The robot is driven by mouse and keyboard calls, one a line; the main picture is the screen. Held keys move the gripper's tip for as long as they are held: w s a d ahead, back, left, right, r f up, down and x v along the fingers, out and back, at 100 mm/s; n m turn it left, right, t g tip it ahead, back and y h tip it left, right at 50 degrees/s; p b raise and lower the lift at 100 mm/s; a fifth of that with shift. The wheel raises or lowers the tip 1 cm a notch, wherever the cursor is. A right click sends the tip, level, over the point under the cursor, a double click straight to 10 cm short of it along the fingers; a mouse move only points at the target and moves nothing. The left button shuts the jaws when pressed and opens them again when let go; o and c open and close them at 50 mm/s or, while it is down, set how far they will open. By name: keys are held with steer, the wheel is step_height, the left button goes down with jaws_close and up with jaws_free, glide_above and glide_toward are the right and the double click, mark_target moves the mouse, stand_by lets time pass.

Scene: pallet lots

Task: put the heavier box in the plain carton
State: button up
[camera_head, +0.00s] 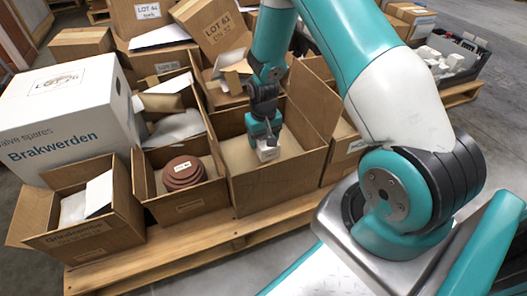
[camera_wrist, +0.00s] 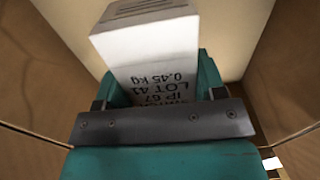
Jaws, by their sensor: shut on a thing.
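My gripper (camera_head: 265,138) is shut on a small white box (camera_head: 268,152). It is lowered inside an open brown carton (camera_head: 275,188) with no printing that I can make out on its front. In the wrist view the white box (camera_wrist: 150,50) sits between the teal fingers (camera_wrist: 160,85), and its label reads "IP 67", "LOT 41" and "0.45 kg". The carton's walls (camera_wrist: 30,70) rise on both sides there. I cannot tell whether the box touches the carton floor. I cannot pick out a second box to compare its weight.
Left of the carton, an open box holds a reddish-brown ringed part (camera_head: 184,172). A large white "Brakwerden" box (camera_head: 65,125) and a flapped carton (camera_head: 85,235) stand further left. All rest on a wooden pallet (camera_head: 190,248). A dark crate (camera_head: 455,60) of small white items is back right.

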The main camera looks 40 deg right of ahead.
steer(key=shift+f+b, duration=1)
steer(key=shift+f, duration=1)
steer(key=shift+f, duration=0.15)
steer(key=o, duration=1.2)
